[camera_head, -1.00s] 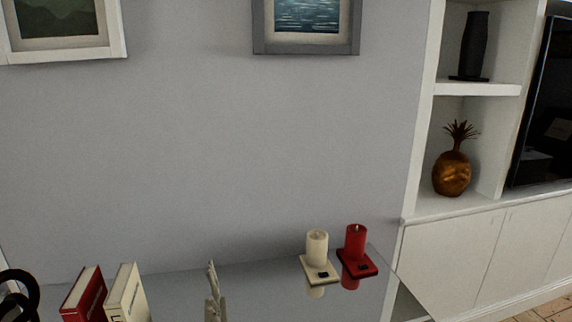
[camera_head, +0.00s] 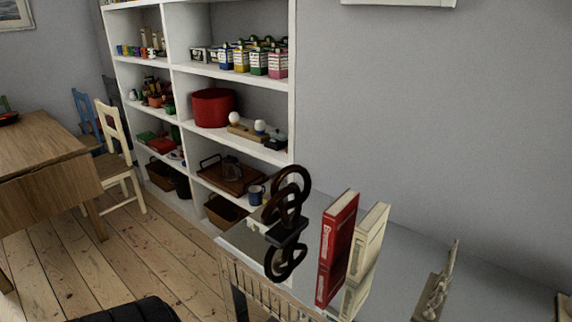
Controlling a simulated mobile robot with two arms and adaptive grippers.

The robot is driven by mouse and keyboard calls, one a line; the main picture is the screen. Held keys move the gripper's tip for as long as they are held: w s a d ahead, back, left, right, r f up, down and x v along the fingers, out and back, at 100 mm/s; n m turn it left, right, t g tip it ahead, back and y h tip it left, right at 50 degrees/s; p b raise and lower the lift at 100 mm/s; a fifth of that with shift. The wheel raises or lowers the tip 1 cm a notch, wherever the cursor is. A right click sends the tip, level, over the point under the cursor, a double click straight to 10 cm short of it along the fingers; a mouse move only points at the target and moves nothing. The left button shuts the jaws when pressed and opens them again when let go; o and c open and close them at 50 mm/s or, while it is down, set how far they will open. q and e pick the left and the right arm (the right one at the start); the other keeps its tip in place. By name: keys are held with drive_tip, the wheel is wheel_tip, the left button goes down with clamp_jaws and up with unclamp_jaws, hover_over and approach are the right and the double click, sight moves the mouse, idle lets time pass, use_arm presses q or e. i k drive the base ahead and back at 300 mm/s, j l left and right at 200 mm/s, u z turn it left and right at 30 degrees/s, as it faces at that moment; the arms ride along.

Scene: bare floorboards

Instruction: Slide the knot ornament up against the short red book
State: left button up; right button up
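The dark brown knot ornament (camera_head: 288,200) stands upright on its dark base near the left end of a reflective table, in the head view. The red book (camera_head: 339,232) stands upright to its right, with a small gap between them in the picture. A cream book (camera_head: 367,242) stands against or close to the red book's right side. The ornament, the red book and the cream book are mirrored in the tabletop. Neither of my grippers shows in the view.
A pale figurine (camera_head: 440,283) stands on the shiny table (camera_head: 395,285), right of the books. A grey wall is behind. A white shelf unit (camera_head: 292,90) stands behind left. Bare floorboards (camera_head: 150,260) lie left, near a wooden table (camera_head: 40,155) and chair (camera_head: 115,150).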

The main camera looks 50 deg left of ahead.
sight(291, 224)
drive_tip(key=u, duration=1.55)
